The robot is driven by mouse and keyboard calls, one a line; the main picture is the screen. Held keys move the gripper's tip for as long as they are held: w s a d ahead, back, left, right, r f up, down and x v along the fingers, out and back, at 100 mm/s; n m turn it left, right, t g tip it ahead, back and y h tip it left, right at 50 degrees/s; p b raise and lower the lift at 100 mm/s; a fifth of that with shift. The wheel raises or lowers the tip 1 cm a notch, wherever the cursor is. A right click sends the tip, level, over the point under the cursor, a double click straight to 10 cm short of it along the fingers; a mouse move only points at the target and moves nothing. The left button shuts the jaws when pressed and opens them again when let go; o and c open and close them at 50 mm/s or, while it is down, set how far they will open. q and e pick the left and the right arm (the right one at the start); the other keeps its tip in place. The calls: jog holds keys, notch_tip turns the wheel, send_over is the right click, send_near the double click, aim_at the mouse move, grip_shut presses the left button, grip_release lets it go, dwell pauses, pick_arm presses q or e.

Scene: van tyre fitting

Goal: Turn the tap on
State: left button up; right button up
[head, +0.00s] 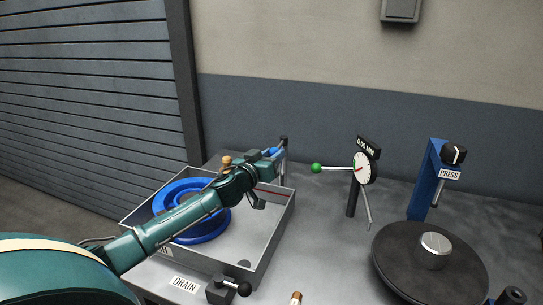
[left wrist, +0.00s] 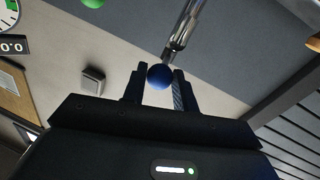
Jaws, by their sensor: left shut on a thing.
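The tap (head: 284,165) stands at the back right corner of a grey basin, as a thin upright pipe with a dark top. In the left wrist view a metal rod (left wrist: 183,28) runs up from beside a blue ball knob (left wrist: 158,76). My left gripper (head: 274,153) is at the tap's top, its arm reaching over the basin. In the left wrist view its fingers (left wrist: 159,88) are shut on the blue knob. My right gripper is not in view.
The basin (head: 262,262) holds a blue ring (head: 207,238). A black-knobbed drain lever (head: 243,289) is in front. To the right stand a dial gauge (head: 366,172) with a green ball, a blue press post (head: 422,190) and a black turntable (head: 400,262). A slatted shutter is at left.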

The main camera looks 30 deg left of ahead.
pick_arm(q)
grip_shut()
